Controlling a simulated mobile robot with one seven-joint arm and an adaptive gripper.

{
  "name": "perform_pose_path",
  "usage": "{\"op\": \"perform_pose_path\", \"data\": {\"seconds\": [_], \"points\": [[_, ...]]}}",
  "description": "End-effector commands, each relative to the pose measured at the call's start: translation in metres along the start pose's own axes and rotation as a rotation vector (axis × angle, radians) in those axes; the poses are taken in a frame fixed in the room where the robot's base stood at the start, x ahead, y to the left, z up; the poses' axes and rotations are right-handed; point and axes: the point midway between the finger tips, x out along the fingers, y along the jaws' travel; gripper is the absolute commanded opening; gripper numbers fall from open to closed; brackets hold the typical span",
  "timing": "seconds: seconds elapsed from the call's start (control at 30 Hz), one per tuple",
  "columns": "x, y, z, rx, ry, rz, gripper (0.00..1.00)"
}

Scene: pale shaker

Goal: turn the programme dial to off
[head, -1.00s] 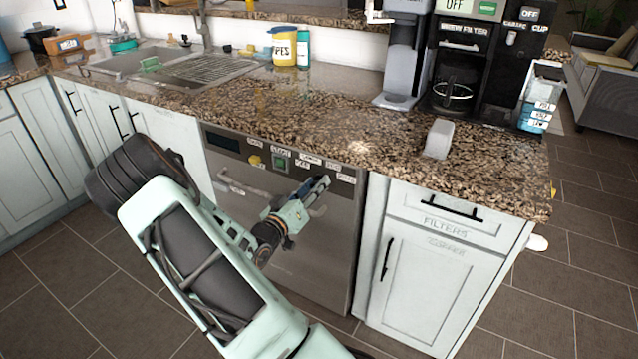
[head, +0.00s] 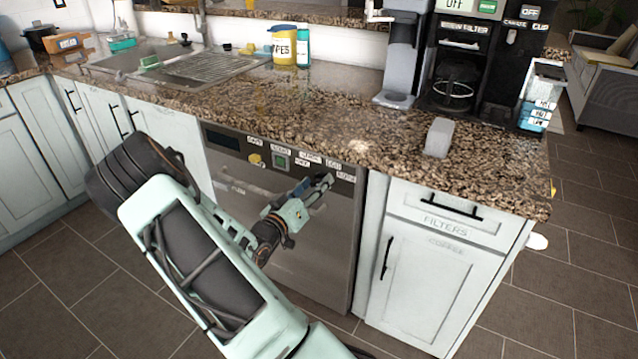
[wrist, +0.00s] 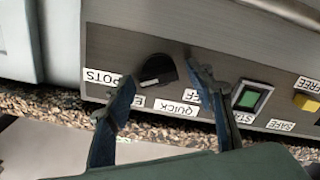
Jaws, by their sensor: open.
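The programme dial (wrist: 160,68) is a dark round knob on the dishwasher's metal control panel. In the wrist view its labels appear upside down: POTS to its left, a partly hidden E label and QUICK below, and OFF partly covered by a finger. A pale mark shows on the dial's lower left side. My gripper (wrist: 162,86) is open, with one finger on each side of the dial; I cannot tell whether either touches it. In the head view my gripper (head: 318,184) is at the panel's right part and hides the dial.
A green button (wrist: 250,98) and a yellow button (wrist: 306,102) sit on the panel right of the dial in the wrist view. The dishwasher's handle (head: 245,188) is below the panel. The granite counter edge (head: 300,135) overhangs it. A filters drawer (head: 445,208) is to the right.

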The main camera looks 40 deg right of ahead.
Motion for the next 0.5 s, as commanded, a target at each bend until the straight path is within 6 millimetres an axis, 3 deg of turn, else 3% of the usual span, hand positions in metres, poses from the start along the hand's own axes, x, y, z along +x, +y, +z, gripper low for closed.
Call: {"op": "perform_pose_path", "data": {"seconds": [0.5], "points": [[-0.035, 0.0, -0.001, 0.001, 0.0, -0.002, 0.49]]}}
